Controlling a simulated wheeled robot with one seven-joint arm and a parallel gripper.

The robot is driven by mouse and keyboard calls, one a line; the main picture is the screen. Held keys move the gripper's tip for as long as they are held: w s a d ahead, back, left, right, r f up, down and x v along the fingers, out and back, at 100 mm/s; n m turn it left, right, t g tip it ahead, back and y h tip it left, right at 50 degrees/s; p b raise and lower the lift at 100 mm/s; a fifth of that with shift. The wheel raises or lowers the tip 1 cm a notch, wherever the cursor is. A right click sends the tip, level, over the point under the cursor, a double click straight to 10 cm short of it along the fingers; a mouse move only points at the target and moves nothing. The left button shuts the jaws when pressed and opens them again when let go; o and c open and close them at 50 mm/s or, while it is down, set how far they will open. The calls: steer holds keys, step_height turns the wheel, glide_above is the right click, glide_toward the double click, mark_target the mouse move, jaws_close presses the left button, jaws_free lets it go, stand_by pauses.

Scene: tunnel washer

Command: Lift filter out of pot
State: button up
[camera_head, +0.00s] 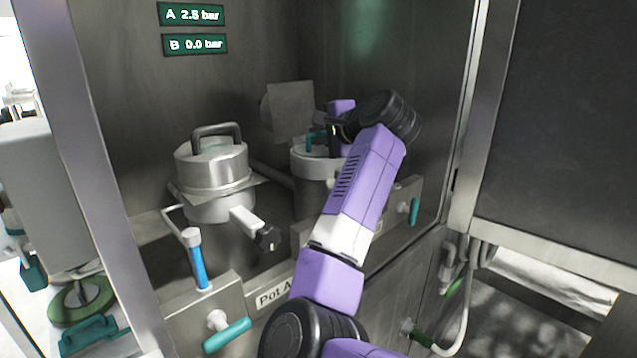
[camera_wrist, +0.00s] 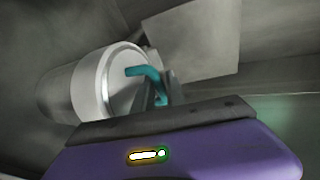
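The right-hand pot (camera_head: 313,168) is a grey cylinder with its square lid plate (camera_head: 289,110) tilted up behind it. A teal filter handle (camera_head: 316,140) shows at its mouth. My gripper (camera_head: 333,131) is at the right of this handle, over the pot's rim. In the wrist view the pot (camera_wrist: 75,92) lies at the left, and the bent teal handle (camera_wrist: 147,74) crosses its mouth and runs down toward my gripper (camera_wrist: 166,92). The fingertips are mostly hidden, so I cannot tell whether they grip the handle. The filter body is hidden inside the pot.
The left pot (camera_head: 213,170) has its lid shut, with a dark handle on top. Teal valve levers (camera_head: 227,335) stick out in front. A blue tube (camera_head: 198,268) stands at the front left. Signs read A 2.5 bar (camera_head: 191,14) and B 0.0 bar (camera_head: 195,44). Cabinet walls enclose the space.

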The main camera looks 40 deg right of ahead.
jaws_close()
steer(key=shift+f, duration=0.1)
stand_by(1.0)
stand_by(0.3)
